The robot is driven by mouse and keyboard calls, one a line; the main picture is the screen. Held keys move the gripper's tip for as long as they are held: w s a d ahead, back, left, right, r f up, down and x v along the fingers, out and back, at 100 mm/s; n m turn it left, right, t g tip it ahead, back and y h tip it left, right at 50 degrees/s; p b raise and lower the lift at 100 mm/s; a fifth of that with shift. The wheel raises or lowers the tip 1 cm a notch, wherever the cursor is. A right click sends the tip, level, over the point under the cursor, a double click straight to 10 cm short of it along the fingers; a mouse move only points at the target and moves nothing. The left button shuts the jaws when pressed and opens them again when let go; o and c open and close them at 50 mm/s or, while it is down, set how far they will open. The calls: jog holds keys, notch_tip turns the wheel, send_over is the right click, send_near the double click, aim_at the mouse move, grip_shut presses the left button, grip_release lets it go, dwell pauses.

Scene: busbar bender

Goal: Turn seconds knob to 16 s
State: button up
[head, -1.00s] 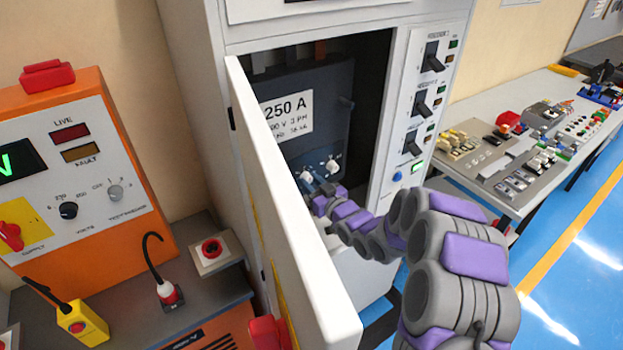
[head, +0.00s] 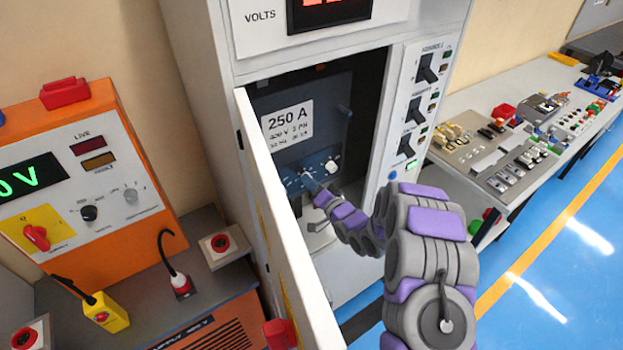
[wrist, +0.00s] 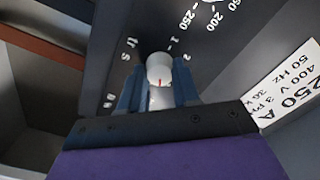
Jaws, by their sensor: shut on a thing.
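The seconds knob (wrist: 159,67) is a white round knob with a red pointer mark, on a dark panel marked "tr s" in the wrist view. The mark shows on the side facing my gripper. Numbers run around the knob, with 1 and 2 on the right; those at lower left are too small to read surely. My gripper (wrist: 159,78) has its blue fingers on both sides of this knob, shut on it. In the head view, my gripper (head: 309,181) reaches into the open cabinet and hides most of the knob. A second white knob (head: 333,165) sits to its right.
The open white cabinet door (head: 285,220) stands close to the left of my arm. A column of black switches (head: 414,111) lines the cabinet's right side. An orange supply unit (head: 150,215) stands at left and a bench with parts (head: 480,155) at right.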

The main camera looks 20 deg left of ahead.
jog(key=m+p, duration=0.1)
jog(key=m, duration=0.1)
jog(key=m+p, duration=0.1)
jog(key=m, duration=0.2)
jog(key=shift+d+f, duration=0.1)
jog(key=shift+f, duration=0.1)
jog(key=shift+m, duration=0.4)
jog(key=o, duration=1.1)
jog(key=shift+w, duration=0.1)
jog(key=shift+c, duration=0.2)
jog(key=shift+r, duration=0.1)
jog(key=v, duration=1.7)
jog(key=shift+d, duration=0.15)
